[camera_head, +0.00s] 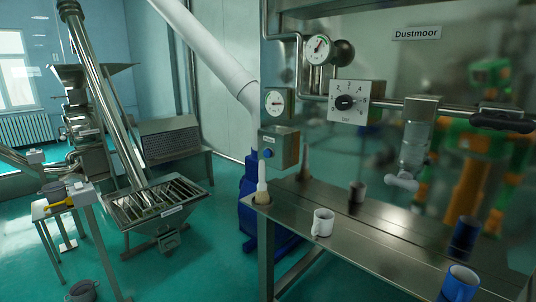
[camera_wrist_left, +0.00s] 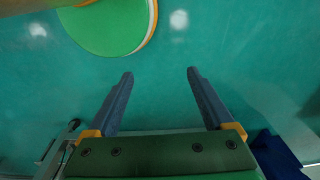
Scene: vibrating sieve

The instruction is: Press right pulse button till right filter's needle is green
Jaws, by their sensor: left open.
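A small box (camera_head: 280,147) with a blue button (camera_head: 267,153) is mounted on the left edge of the steel frame. A square-framed gauge (camera_head: 276,102) sits just above it; its dark needle lies roughly level, and the zone it points to is too small to read. A round gauge (camera_head: 319,49) with some green and red on its dial is higher up. I cannot tell which of these belongs to the right filter. My left gripper (camera_wrist_left: 160,73) is open and empty above the teal floor in the left wrist view. Neither gripper shows in the head view.
A steel shelf (camera_head: 350,240) below the box holds a white mug (camera_head: 323,222), a blue mug (camera_head: 459,284) and a brush (camera_head: 262,190). A dial plate (camera_head: 348,102) and a valve (camera_head: 413,150) are to the right. A sieve hopper (camera_head: 160,205) stands left, with floor between.

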